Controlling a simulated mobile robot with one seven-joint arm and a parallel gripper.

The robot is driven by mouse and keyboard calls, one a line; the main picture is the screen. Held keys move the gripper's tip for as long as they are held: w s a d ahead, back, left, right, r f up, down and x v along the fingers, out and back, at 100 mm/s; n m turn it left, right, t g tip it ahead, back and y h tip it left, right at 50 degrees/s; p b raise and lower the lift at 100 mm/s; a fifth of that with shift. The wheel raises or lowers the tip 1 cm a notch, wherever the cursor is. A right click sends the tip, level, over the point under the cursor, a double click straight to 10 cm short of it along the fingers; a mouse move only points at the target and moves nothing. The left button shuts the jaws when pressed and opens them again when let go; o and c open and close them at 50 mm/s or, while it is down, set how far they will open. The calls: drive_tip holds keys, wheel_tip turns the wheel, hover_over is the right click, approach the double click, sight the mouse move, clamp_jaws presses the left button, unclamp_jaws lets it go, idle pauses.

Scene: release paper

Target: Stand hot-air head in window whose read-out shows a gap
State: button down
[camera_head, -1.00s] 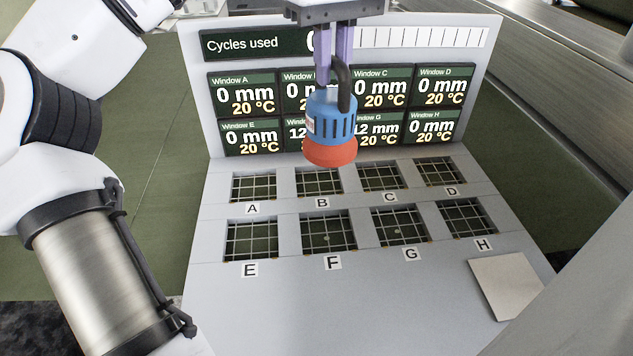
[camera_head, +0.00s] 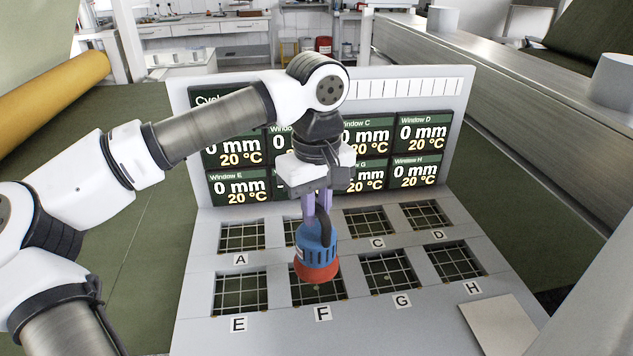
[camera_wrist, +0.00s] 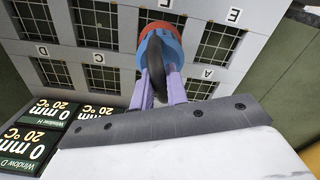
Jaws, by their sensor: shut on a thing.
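The hot-air head (camera_head: 317,250), a blue body with a red-orange nozzle and dark handle, hangs upright from my gripper (camera_head: 317,200), which is shut on it. The nozzle is over window F (camera_head: 330,298) and covers its rear part; I cannot tell whether it touches. The wrist view also shows the head (camera_wrist: 170,48) between my gripper's purple fingers (camera_wrist: 161,88). Read-outs A, C, D and E (camera_head: 239,187) show 0 mm. My arm hides most of the F read-out and part of the G read-out (camera_head: 364,174), so I cannot read their gaps surely.
The panel holds two rows of gridded windows, including window G (camera_head: 388,270) and window E (camera_head: 240,295). A pale square plate (camera_head: 500,322) lies at front right. The upright display board (camera_head: 456,110) stands close behind my gripper. A metal beam (camera_head: 530,150) runs along the right.

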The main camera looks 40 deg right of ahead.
sight(317, 230)
drive_tip(key=shift+f+p, duration=0.35)
drive_tip(key=shift+f, duration=1.85)
drive_tip(key=shift+f, duration=0.15)
drive_tip(key=c, duration=1.4)
unclamp_jaws()
wheel_tip(317, 230, up, 12)
drive_tip(key=shift+r+b, duration=0.15)
drive_tip(key=shift+b, duration=0.65)
